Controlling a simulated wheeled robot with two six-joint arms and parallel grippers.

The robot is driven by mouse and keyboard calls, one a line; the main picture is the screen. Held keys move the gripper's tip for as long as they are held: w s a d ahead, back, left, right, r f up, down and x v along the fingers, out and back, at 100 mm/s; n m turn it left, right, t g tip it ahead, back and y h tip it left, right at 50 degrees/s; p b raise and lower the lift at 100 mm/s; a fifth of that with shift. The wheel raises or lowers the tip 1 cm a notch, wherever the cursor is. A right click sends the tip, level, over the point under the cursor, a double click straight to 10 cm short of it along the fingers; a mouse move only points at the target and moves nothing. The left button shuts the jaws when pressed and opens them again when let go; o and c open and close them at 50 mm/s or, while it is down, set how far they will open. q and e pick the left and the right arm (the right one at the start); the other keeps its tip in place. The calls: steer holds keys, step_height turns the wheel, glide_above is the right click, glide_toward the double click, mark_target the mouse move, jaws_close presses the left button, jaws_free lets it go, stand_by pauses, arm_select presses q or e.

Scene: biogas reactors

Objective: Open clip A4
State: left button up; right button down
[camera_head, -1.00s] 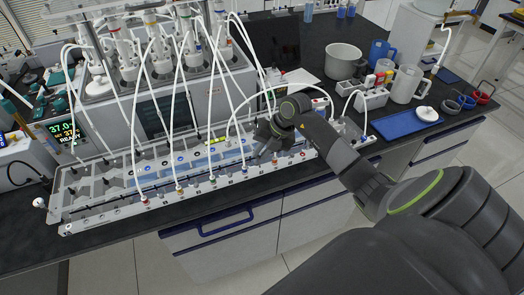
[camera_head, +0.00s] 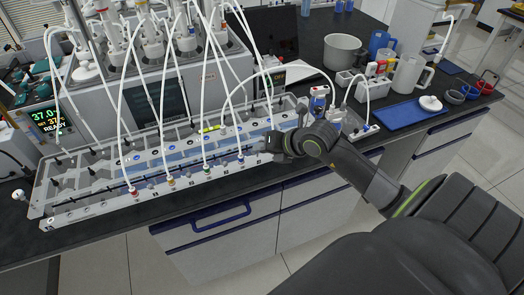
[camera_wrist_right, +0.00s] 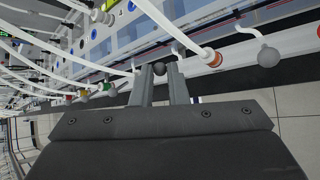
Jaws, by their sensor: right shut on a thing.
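My right gripper (camera_head: 262,146) is low at the right part of the rack's front rail in the head view. In the right wrist view its two fingers (camera_wrist_right: 161,76) are closed around a small dark ball knob (camera_wrist_right: 160,67) at the front rail. I cannot read a label there, so I cannot tell from the pictures that this knob belongs to clip A4. A similar grey ball knob (camera_wrist_right: 268,55) on a curved white lever stands free to the right. My left gripper is not in view.
The long white rack (camera_head: 100,204) has several white tubes running into coloured fittings, close to my right gripper. Reactor vessels stand behind it. A pot (camera_head: 342,50), jugs and a blue tray (camera_head: 408,112) are at the right. Floor is free in front.

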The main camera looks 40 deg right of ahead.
steer(key=shift+s+a+f+n+t+b, duration=0.1)
steer(key=shift+s+f+n+t+b, duration=0.3)
steer(key=shift+t+b, duration=0.45)
steer(key=shift+s+a+f+n+t+b, duration=0.1)
steer(key=shift+s+f+n+t+b, duration=0.1)
steer(key=shift+s+t+b, duration=0.6)
steer(key=shift+w+t, duration=0.3)
steer(key=shift+t, duration=0.05)
steer(key=c, duration=1.4)
jaws_free()
